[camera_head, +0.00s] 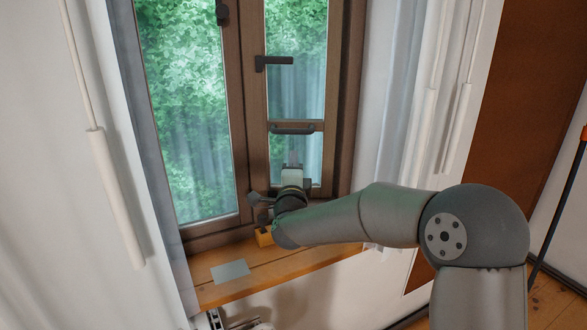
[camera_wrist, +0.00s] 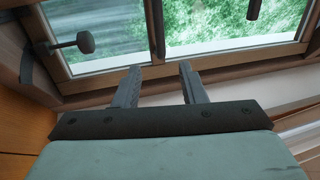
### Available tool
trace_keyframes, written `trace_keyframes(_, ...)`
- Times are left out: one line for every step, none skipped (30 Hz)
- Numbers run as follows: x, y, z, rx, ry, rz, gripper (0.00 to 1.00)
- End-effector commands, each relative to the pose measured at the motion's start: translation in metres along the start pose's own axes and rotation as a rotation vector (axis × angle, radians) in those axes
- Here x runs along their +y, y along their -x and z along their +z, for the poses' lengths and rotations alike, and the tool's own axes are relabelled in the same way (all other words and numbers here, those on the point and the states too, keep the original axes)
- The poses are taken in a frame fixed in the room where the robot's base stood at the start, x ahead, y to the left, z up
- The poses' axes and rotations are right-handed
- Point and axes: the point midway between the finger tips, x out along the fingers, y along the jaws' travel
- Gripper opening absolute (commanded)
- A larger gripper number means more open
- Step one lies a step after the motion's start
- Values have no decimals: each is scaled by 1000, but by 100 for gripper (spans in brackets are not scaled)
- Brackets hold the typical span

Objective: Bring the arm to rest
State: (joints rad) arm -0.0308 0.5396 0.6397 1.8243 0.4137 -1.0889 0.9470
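My arm reaches from the lower right to the window in the head view. My gripper (camera_wrist: 160,86) shows in the wrist view with its two grey fingers apart and nothing between them. In the head view the gripper end is at the lower part of the right window sash, and its fingers are hard to make out. A brown-framed window (camera_head: 246,110) stands ahead, with green leaves behind the glass. In the wrist view the window frame (camera_wrist: 110,88) lies beyond the fingertips. I cannot tell whether the fingers touch it.
A wooden sill (camera_head: 285,270) runs below the window, with a grey card (camera_head: 230,271) and a small yellow-orange block (camera_head: 264,238) on it. Dark handles (camera_head: 274,63) stick out from the sash. Curtains (camera_head: 405,100) hang at the sides. A round dark knob (camera_wrist: 85,42) is left of the fingers.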

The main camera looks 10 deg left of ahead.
Motion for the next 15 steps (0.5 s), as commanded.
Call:
trace_keyframes(0, 0, 0, 0, 0, 0, 38)
trace_keyframes(0, 0, 0, 0, 0, 0, 38)
trace_keyframes(0, 0, 0, -1, 1, 1, 38)
trace_keyframes(0, 0, 0, -4, 5, 3, 38)
trace_keyframes(-1, 1, 0, -9, 15, 7, 38)
trace_keyframes(-2, 2, 1, -25, 38, 20, 38)
trace_keyframes(-3, 4, 2, -41, 63, 35, 38)
trace_keyframes(-3, 7, 2, -62, 97, 55, 38)
trace_keyframes(-3, 12, 1, -99, 156, 92, 38)
trace_keyframes(-2, 18, 0, -132, 210, 124, 38)
trace_keyframes(0, 25, -2, -168, 270, 164, 38)
trace_keyframes(2, 36, -6, -219, 359, 222, 38)
trace_keyframes(5, 46, -12, -259, 428, 271, 38)
trace_keyframes(9, 58, -18, -300, 498, 322, 38)
trace_keyframes(14, 74, -29, -353, 587, 393, 38)
